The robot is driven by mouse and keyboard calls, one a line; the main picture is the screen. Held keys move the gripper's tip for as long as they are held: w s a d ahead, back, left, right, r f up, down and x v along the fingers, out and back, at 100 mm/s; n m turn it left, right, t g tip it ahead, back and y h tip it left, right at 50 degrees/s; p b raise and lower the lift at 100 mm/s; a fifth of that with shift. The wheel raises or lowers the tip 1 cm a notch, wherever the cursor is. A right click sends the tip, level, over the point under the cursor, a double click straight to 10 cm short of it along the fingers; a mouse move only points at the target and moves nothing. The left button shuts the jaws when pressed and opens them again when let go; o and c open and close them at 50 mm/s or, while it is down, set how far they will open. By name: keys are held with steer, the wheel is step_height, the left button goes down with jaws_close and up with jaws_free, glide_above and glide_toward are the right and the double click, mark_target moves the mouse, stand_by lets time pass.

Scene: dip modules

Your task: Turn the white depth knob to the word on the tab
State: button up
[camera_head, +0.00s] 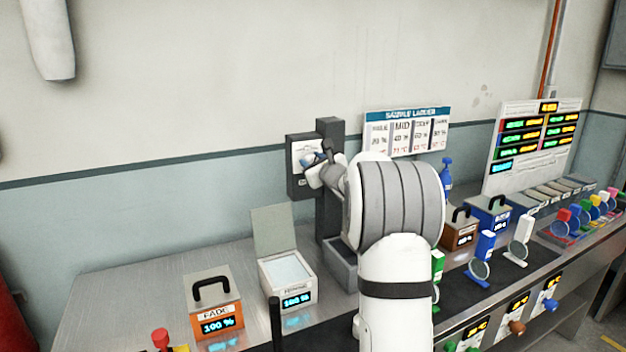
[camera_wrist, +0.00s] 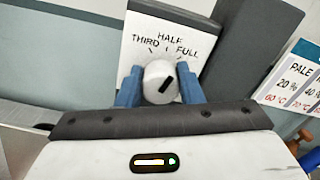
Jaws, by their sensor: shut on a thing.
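The white depth knob (camera_wrist: 160,84) sits on a white dial plate (camera_wrist: 138,28) marked THIRD, HALF and FULL from left to right. A short black mark on the knob slants up to the right, roughly toward FULL. The blue fingers of my gripper (camera_wrist: 159,76) are on both sides of the knob, shut on it. In the head view the plate (camera_head: 303,147) is on a dark box on a post, and my gripper (camera_head: 316,163) covers the knob there. I cannot make out a tab with a single word in either view.
A sample ladder board (camera_head: 407,115) stands right of the post. An open white bin (camera_head: 288,272) and an orange FADE box (camera_head: 216,323) stand on the metal bench to the left. Blue, white and green handled tools stand to the right. The bench's far left is clear.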

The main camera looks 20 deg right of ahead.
steer(key=shift+f+n+b, duration=0.25)
steer(key=shift+n+b, duration=0.85)
steer(key=shift+b, duration=0.7)
steer(key=shift+r+n+b, duration=0.2)
steer(key=shift+n+b, duration=0.2)
steer(key=shift+b, duration=0.1)
steer(key=o, duration=1)
steer(key=shift+c, duration=0.2)
steer(key=s+b, duration=0.1)
steer(key=s, duration=0.6)
steer(key=shift+s+b, duration=0.35)
steer(key=shift+s, duration=0.05)
steer(key=shift+d, duration=0.1)
